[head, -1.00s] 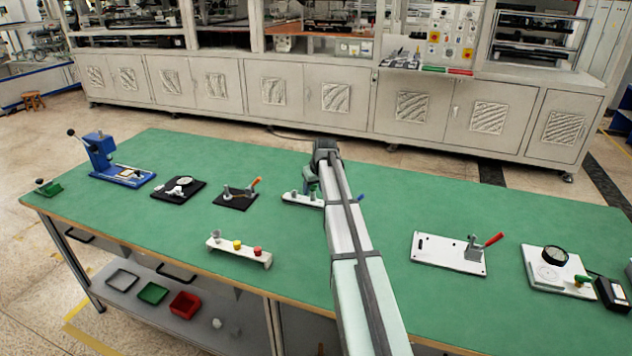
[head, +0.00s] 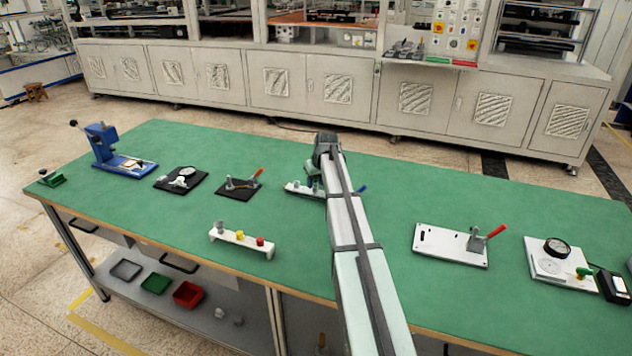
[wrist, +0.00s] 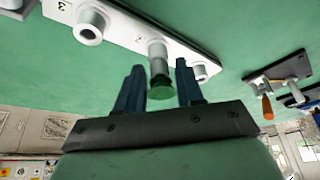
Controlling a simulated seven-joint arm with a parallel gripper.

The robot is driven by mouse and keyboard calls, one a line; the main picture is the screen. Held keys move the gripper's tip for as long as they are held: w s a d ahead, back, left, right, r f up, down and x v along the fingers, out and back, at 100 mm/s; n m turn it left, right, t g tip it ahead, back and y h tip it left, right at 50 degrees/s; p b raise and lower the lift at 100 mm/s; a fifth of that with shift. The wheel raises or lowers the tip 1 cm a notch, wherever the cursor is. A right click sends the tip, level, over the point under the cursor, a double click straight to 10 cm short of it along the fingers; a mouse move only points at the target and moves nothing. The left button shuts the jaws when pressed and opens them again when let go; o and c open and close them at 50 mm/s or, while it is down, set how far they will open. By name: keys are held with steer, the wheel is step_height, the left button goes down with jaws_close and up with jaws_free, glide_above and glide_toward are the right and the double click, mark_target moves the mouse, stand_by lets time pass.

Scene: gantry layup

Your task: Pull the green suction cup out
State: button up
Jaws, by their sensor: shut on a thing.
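The green suction cup (wrist: 160,91) shows in the wrist view between the two dark blue fingers of my gripper (wrist: 158,82). My gripper is shut on it, although a small gap seems to show beside the right finger. The cup lines up with a grey post (wrist: 157,55) on a white numbered plate (wrist: 120,22). I cannot tell whether the cup and post are apart. In the head view the white plate (head: 293,187) lies on the green table, and my arm hides its right part and the cup.
On the green table (head: 380,210), a black plate with an orange-handled clamp (head: 240,186) lies left of the white plate. A white rack with coloured knobs (head: 240,240) stands nearer the front edge. A white plate with a red-handled clamp (head: 450,246) lies to the right.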

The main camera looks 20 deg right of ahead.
steer(key=o, duration=0.4)
jaws_close()
steer(key=shift+r, duration=1.8)
stand_by(0.3)
steer(key=shift+r, duration=1.7)
